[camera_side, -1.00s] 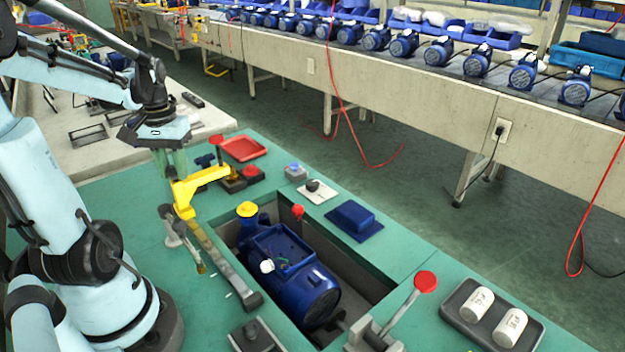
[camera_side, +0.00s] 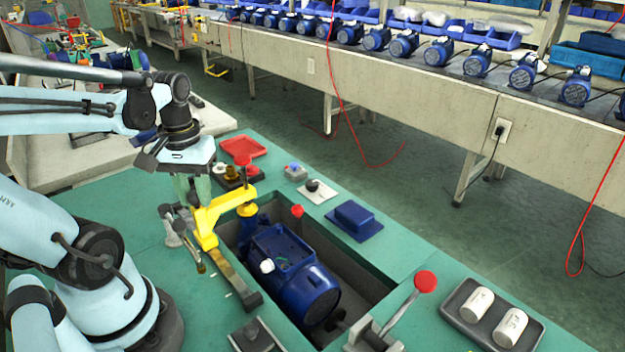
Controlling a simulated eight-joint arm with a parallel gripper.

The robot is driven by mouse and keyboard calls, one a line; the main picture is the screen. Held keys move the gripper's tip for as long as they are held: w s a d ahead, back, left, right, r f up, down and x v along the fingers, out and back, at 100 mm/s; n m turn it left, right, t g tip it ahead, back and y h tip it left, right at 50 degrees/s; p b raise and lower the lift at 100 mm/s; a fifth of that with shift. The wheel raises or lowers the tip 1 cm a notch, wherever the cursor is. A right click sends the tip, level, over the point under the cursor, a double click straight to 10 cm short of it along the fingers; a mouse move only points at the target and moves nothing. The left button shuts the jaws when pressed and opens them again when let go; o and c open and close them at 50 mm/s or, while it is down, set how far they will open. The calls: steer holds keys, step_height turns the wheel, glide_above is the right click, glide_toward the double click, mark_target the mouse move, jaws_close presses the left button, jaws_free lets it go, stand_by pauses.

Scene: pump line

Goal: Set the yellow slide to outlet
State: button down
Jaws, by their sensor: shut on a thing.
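The yellow slide (camera_side: 209,222) is a bent yellow arm at the left edge of the pit, above a grey rail (camera_side: 238,282). Its far end reaches over the yellow-capped port (camera_side: 247,210) of the blue pump (camera_side: 292,275); I cannot tell whether they touch. My gripper (camera_side: 192,197) is shut on the slide near its left side, pointing down from above. The fingertips are partly hidden and blend with the green bench.
A clamp lever with a red knob (camera_side: 425,282) stands at the front right. A grey tray (camera_side: 468,322) holds two white cylinders. A blue block (camera_side: 354,216), a small black-knobbed box (camera_side: 314,189) and a red tray (camera_side: 242,147) sit around the pit.

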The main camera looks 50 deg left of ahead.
steer(key=shift+w, duration=0.15)
steer(key=c, duration=0.8)
jaws_free()
step_height(320, 180, up, 12)
steer(key=shift+r, duration=0.1)
steer(key=w+d+f+m+t, duration=0.2)
steer(key=w+d+f+m, duration=0.1)
steer(key=d, duration=0.1)
steer(key=w+d+f+m+t, duration=0.2)
steer(key=w+d+f+m, duration=0.1)
steer(key=d, duration=0.1)
steer(key=w+d+f+m+t, duration=0.3)
steer(key=d, duration=0.1)
steer(key=shift+w+d+f, duration=0.15)
steer(key=shift+w+f, duration=0.05)
steer(key=shift+w, duration=0.15)
